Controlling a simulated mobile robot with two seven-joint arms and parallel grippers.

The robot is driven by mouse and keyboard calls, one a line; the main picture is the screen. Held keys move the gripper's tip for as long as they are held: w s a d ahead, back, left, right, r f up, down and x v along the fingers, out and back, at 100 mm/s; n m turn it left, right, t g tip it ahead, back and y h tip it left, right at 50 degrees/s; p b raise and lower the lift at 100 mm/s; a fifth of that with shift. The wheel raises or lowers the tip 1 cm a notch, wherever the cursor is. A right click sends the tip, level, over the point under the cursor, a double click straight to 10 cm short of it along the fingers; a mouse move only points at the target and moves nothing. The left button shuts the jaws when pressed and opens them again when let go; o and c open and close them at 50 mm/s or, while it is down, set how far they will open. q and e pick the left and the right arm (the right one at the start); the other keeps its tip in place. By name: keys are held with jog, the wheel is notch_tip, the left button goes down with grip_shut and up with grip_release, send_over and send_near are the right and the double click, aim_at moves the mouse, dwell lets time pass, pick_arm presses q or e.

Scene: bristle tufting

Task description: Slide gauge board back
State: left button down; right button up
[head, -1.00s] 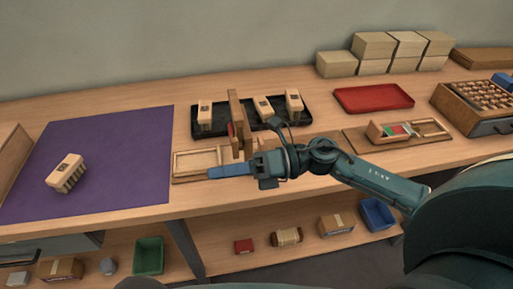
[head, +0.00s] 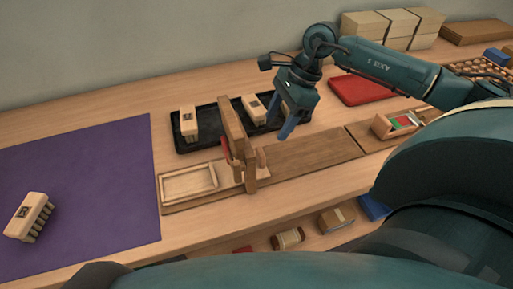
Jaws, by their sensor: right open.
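An upright wooden board (head: 231,127), probably the gauge board, stands across a long flat wooden base (head: 310,158), with a small red part on its left side and wooden posts at its near end. A pale shallow wooden frame (head: 188,183) lies on the base to its left. My right gripper (head: 289,127) points down with blue fingers, open and empty. It is to the right of the upright board, apart from it, near the front edge of the black tray. My left gripper is not in view.
The black tray (head: 183,148) behind the board holds block-handled brushes (head: 188,124). Another brush (head: 29,217) lies on the purple mat (head: 100,190). A small wooden box (head: 392,125) sits at the base's right; a red tray (head: 362,90) and stacked boxes (head: 390,25) are behind.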

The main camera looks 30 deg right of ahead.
aim_at(261, 154)
jog(key=p+x, duration=0.1)
jog(key=x, duration=1)
jog(key=shift+a+f, duration=0.25)
grip_shut()
